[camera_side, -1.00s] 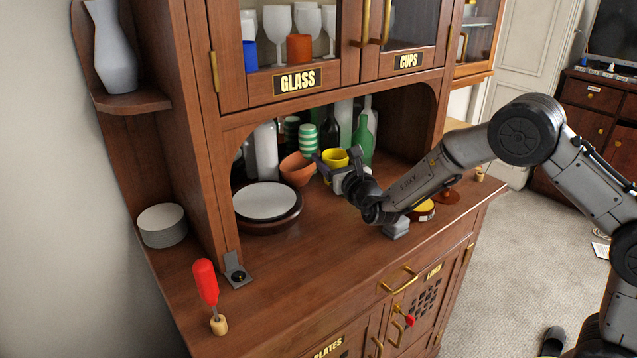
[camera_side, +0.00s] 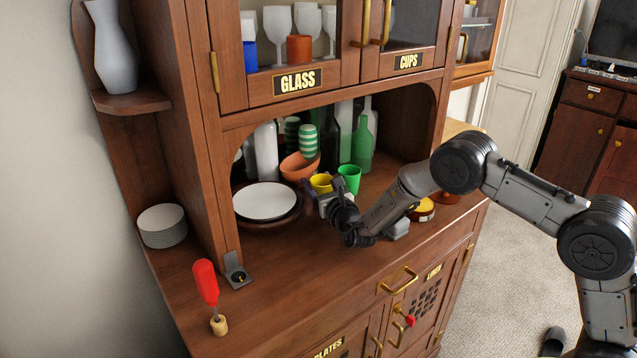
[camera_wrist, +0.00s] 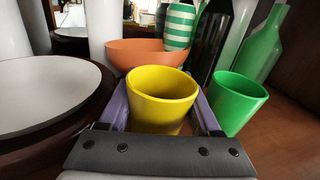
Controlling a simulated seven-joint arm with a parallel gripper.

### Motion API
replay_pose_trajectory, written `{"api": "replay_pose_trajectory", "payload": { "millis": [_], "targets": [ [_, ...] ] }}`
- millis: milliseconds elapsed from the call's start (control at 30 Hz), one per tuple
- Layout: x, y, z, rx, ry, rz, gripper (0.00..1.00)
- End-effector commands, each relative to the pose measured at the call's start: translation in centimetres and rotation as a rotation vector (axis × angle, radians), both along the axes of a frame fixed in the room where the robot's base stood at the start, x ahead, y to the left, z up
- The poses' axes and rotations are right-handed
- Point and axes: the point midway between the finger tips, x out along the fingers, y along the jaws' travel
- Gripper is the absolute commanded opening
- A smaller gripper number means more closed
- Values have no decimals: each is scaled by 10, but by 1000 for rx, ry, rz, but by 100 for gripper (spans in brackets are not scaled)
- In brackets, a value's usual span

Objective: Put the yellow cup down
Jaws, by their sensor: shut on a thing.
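The yellow cup (camera_side: 321,182) is upright between the jaws of my gripper (camera_side: 318,192), low over the wooden counter in the cabinet's alcove. In the wrist view, the yellow cup (camera_wrist: 163,98) fills the space between the two purple fingers of my gripper (camera_wrist: 160,110), which is shut on it. The cup's base is hidden, so I cannot tell whether it touches the counter (camera_side: 290,270).
A green cup (camera_side: 349,178) stands close on the right of the yellow one. An orange bowl (camera_side: 299,166) and a striped green cup (camera_side: 308,140) are behind. A white plate (camera_side: 265,201) lies at left. Bottles (camera_side: 363,145) stand at the back.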

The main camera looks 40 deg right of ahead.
Motion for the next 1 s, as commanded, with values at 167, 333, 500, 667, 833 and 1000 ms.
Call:
{"api": "replay_pose_trajectory", "payload": {
  "millis": [167,333,500,667,833,1000],
  "targets": [
    [0,0,-3,0,0,0,0],
    [0,0,-3,0,1,0,90],
    [0,0,-3,0,1,0,95],
    [0,0,0,0,0,0,95],
    [-20,6,1,-1,1,2,95],
    [-54,16,0,0,2,4,95]
  ]
}}
